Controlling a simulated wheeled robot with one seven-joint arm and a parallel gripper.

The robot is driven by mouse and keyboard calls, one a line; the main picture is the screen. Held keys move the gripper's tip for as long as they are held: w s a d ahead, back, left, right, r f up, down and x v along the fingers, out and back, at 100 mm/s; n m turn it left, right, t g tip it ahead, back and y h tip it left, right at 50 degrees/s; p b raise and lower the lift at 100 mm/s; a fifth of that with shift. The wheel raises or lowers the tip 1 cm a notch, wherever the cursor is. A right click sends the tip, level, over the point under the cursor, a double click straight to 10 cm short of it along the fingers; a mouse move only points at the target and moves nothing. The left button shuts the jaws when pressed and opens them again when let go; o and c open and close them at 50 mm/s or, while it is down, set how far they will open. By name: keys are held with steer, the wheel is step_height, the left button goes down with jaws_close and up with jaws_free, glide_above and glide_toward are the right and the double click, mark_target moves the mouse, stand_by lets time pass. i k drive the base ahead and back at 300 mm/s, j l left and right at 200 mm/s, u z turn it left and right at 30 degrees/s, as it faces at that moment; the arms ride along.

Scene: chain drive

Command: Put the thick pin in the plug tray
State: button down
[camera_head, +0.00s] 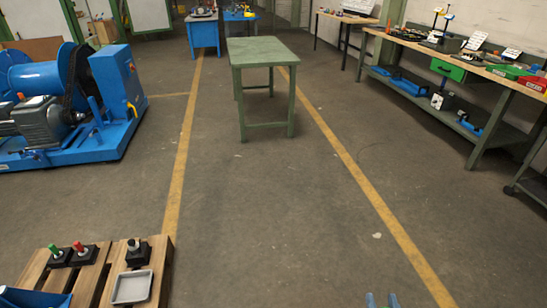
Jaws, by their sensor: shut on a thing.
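A small grey tray (132,287), which looks like the plug tray, lies on a wooden pallet at the bottom left. Behind it stands a black block with a short grey metal piece (133,244) on top; I cannot tell if this is the thick pin. My gripper (382,300) shows only as two light blue tips at the bottom edge, well right of the pallet. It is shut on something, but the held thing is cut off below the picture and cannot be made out.
Black blocks with a green pin (53,249) and a red pin (78,246) stand on the wooden pallet (112,263). A green table (258,48) stands ahead, a blue machine (110,90) at left, a workbench (470,62) at right. The floor between is clear.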

mark_target(134, 289)
steer(key=i+u, duration=0.4)
steer(key=i, duration=0.15)
steer(key=i+u, duration=0.35)
steer(key=i, duration=0.2)
steer(key=i+l+u, duration=0.25)
steer(key=i+u, duration=0.15)
steer(key=i+l+u, duration=0.3)
steer(key=i+u, duration=0.15)
steer(key=i+l+u, duration=0.7)
steer(key=l+u, duration=0.2)
steer(key=i+l+u, duration=0.2)
steer(key=l+u, duration=0.2)
steer(key=l, duration=0.3)
